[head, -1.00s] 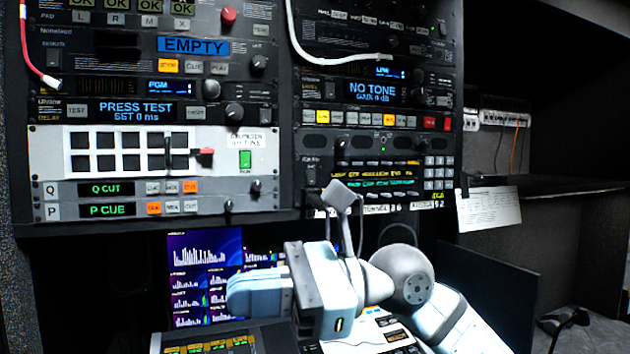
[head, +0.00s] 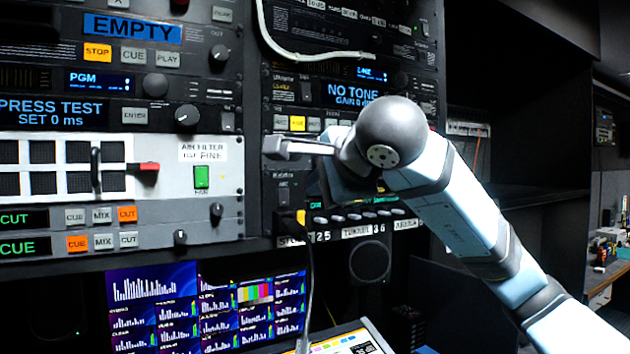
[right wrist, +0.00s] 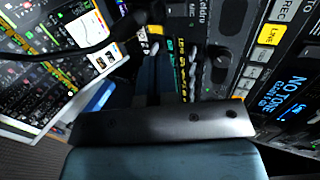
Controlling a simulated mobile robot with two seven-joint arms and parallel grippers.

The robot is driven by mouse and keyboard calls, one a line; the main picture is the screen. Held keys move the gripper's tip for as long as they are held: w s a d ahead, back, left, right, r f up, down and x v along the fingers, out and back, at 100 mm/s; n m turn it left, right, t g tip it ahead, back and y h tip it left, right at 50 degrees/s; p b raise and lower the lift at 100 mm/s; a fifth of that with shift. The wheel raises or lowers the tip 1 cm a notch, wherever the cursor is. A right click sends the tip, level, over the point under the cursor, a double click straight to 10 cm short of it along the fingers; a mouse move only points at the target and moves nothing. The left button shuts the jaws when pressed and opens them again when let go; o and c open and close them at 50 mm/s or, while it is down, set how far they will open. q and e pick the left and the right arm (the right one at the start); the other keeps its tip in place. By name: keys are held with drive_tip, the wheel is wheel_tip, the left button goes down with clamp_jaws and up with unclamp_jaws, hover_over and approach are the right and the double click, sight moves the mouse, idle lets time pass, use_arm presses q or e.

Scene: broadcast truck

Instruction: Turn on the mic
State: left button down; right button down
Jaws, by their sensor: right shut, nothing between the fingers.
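My right gripper (head: 272,147) is in front of the right rack in the head view, its grey fingers pointing left, shut and empty. Its wrist and forearm hide part of the panels behind. In the right wrist view my fingers (right wrist: 155,65) point at a panel with a "MIC" label (right wrist: 190,12) and a black knob (right wrist: 219,62). The fingertips look apart from both; contact cannot be told. A thin dark gooseneck (right wrist: 80,50) crosses the upper left there, and a thin stem (head: 309,285) rises below the rack in the head view. No switch state is readable. My left gripper is not in view.
The "NO TONE" unit (head: 350,92) sits just above my right gripper. A white cable (head: 310,50) hangs over the right rack. Monitors (head: 200,305) with bar graphs stand below. A dark open recess (head: 510,140) lies to the right.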

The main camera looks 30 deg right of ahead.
sight(285, 205)
drive_tip(key=x, duration=0.3)
drive_tip(key=p+x, duration=0.1)
drive_tip(key=x, duration=0.2)
drive_tip(key=p+x, duration=0.1)
drive_tip(key=x, duration=0.3)
drive_tip(key=shift+w+a+r, duration=0.1)
drive_tip(key=shift+w+r, duration=0.15)
drive_tip(key=shift+r, duration=0.1)
drive_tip(key=shift+w+f+p, duration=0.15)
drive_tip(key=shift+w+p, duration=0.2)
drive_tip(key=shift+w, duration=0.25)
drive_tip(key=shift+w+f+b, duration=0.25)
drive_tip(key=shift+f+b, duration=0.2)
drive_tip(key=shift+b, duration=0.7)
drive_tip(key=shift+r+b, duration=0.1)
drive_tip(key=shift+b, duration=0.35)
drive_tip(key=shift+r, duration=0.1)
